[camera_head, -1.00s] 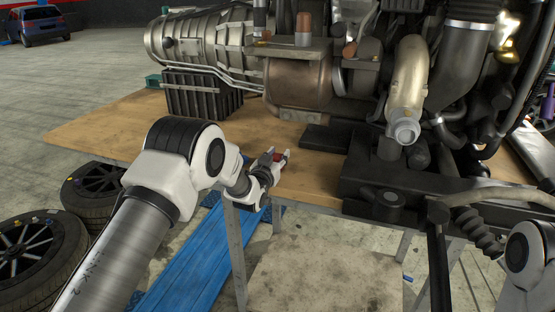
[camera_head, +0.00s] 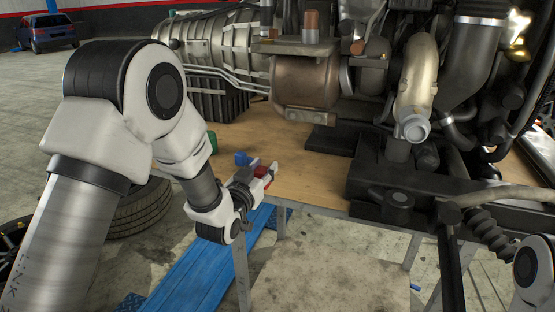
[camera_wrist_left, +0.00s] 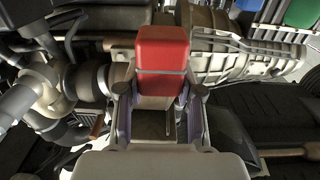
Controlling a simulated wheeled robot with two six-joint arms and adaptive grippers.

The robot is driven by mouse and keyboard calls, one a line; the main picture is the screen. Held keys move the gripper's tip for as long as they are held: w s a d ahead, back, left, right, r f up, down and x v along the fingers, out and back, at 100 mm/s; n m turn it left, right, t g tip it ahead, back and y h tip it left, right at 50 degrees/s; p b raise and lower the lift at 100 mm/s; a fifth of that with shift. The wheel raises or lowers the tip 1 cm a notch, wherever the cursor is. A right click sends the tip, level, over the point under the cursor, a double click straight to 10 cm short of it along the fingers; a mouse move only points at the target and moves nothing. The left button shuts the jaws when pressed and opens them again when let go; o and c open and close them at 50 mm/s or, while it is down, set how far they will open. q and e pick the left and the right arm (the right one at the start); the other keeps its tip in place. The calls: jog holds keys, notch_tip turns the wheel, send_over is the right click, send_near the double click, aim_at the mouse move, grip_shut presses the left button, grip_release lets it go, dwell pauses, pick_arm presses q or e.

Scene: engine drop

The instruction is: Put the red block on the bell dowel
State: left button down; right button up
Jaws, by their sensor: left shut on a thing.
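The red block (camera_head: 262,172) is in my left gripper (camera_head: 266,172), over the front edge of the wooden table (camera_head: 314,186). In the left wrist view the red block (camera_wrist_left: 162,48) stands upright between the fingers of my left gripper (camera_wrist_left: 162,100), which is shut on it. In the head view the hand partly hides the block. A brown upright cylinder (camera_head: 311,24) stands on the engine, beyond and above the gripper. I cannot tell which part is the bell dowel. My right gripper is out of view; only part of my right arm shows at lower right.
The engine (camera_head: 304,80) fills the back and right of the table. A blue object (camera_head: 244,158) and a green object (camera_head: 212,141) are left of the gripper. A bare strip of tabletop lies beside the held block. Tyres (camera_head: 142,212) and a blue ramp (camera_head: 200,262) are below.

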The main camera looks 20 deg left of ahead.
pick_arm(q)
jog(key=shift+s+f, duration=0.1)
jog(key=shift+s, duration=0.25)
jog(key=s+d+f+p, duration=0.1)
jog(key=s+d+f, duration=0.1)
jog(key=f, duration=0.6)
jog(key=s+d+f+y+p, duration=0.1)
jog(key=s+d+f+p, duration=0.1)
jog(key=s+f, duration=0.3)
jog(key=shift+d+f+n, duration=0.2)
jog(key=shift+f+n, duration=0.1)
jog(key=shift+f, duration=1.6)
